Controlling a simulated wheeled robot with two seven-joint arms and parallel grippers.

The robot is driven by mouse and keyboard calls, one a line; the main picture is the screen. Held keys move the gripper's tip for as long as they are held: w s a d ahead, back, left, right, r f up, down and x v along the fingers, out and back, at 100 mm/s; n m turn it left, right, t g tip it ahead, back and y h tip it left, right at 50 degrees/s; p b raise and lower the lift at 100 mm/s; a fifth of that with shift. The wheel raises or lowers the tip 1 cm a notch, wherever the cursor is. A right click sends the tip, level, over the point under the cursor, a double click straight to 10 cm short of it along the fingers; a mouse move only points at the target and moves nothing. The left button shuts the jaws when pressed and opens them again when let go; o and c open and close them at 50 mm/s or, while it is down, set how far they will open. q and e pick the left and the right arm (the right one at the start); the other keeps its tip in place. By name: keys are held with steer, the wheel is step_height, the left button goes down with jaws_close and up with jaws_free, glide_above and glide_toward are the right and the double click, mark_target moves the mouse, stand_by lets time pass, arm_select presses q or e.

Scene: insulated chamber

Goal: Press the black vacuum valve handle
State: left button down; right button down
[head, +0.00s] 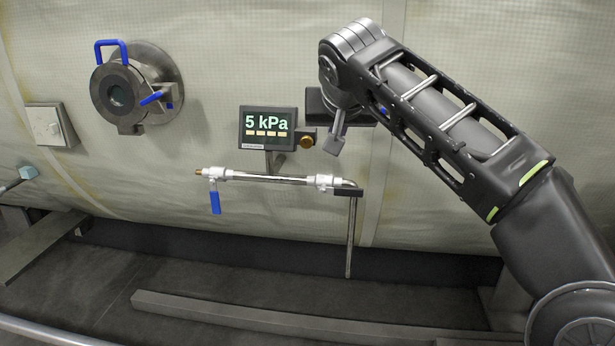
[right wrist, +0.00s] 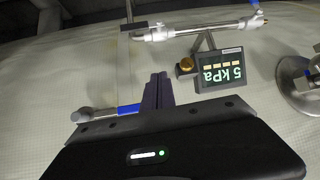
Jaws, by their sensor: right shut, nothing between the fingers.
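The black vacuum valve handle (head: 347,192) lies level at the right end of a short metal pipe (head: 270,179), below the gauge. It also shows near the top of the right wrist view (right wrist: 134,26), upside down there. My right gripper (head: 335,143) is above the handle in the head view, apart from it, with its fingers pointing down. In the right wrist view its fingers (right wrist: 158,88) are together with nothing between them. My left gripper is not in view.
A gauge (head: 268,127) reading 5 kPa, with a brass knob (head: 307,142), stands just left of my right gripper. A blue valve handle (head: 215,202) hangs at the pipe's left end. A round port (head: 118,94) with blue handles is at upper left. Floor beams (head: 220,311) lie below.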

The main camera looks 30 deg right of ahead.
steer(key=s, duration=0.1)
steer(key=s+d+f+m+g, duration=0.1)
steer(key=s+d, duration=0.1)
steer(key=shift+f+m+g+h, duration=0.25)
steer(key=shift+m+g+h, duration=0.05)
steer(key=shift+m+h, duration=0.1)
steer(key=shift+w, duration=0.1)
glide_above(340, 191)
steer(key=s, duration=0.3)
step_height(340, 191, down, 7)
steer(key=f, duration=0.2)
steer(key=d+f, duration=0.1)
steer(key=f, duration=0.1)
steer(key=shift+w, duration=0.25)
